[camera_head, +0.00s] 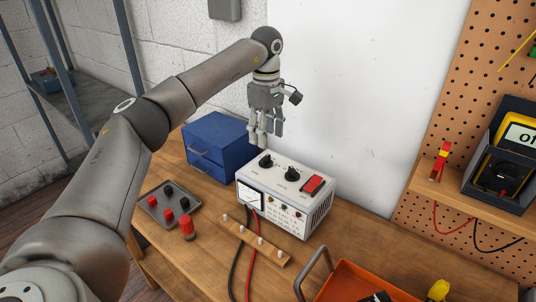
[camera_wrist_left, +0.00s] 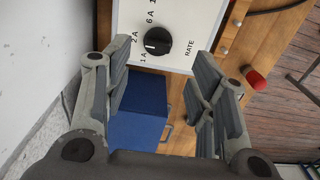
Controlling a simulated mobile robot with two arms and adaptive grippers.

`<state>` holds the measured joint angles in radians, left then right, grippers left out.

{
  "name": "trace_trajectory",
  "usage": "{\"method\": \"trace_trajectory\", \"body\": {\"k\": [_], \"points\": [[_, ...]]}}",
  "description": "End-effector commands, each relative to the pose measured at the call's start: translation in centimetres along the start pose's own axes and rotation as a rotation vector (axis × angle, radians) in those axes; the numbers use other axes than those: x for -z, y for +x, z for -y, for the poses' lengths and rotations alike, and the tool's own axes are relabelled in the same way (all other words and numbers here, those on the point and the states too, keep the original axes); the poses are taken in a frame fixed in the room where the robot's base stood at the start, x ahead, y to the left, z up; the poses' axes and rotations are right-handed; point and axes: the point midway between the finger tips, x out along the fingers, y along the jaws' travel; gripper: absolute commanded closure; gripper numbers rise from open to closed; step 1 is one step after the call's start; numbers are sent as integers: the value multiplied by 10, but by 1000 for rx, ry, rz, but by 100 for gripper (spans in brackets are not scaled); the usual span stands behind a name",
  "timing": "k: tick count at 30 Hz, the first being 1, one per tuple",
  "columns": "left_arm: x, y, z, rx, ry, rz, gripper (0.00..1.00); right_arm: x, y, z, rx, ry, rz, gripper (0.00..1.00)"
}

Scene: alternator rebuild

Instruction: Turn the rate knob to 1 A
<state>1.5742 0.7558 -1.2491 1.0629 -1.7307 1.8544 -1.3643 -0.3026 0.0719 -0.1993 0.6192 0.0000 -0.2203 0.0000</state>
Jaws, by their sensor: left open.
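The white charger box (camera_head: 285,190) stands on the wooden bench with two black knobs and a red rocker switch on top. The rate knob (camera_head: 266,161) is the black knob on the left, closest to the blue drawer box. In the left wrist view the rate knob (camera_wrist_left: 157,42) is in the upper middle, with 1 A, 2 A and 6 A printed around it. Its white pointer mark faces left, around the 2 A label; its exact setting is hard to tell. My left gripper (camera_head: 265,143) is open and empty, pointing down above and slightly behind the knob, apart from it.
A blue drawer box (camera_head: 215,148) stands left of the charger. A grey tray (camera_head: 153,211) with red and black pieces, a wooden strip (camera_head: 238,235) with pegs, and cables lie in front. An orange tray (camera_head: 345,283) and pegboard (camera_head: 455,110) are on the right.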

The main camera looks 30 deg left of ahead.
Motion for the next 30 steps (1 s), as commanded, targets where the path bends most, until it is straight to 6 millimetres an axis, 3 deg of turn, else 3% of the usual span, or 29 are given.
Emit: {"method": "trace_trajectory", "body": {"k": [6, 12, 23, 30], "points": [[0, 42, 1, 4, 1, 0, 48, 0, -9, 0, 1, -1, 1, 70], [0, 66, 1, 2, 0, 0, 48, 1, -13, -4, -5, -3, 0, 70], [0, 72, 0, -1, 0, 0, 48, 1, -13, -8, -10, -5, -1, 70], [0, 72, 0, -1, 0, 0, 76, 2, -13, -8, -10, -5, -2, 70]]}}
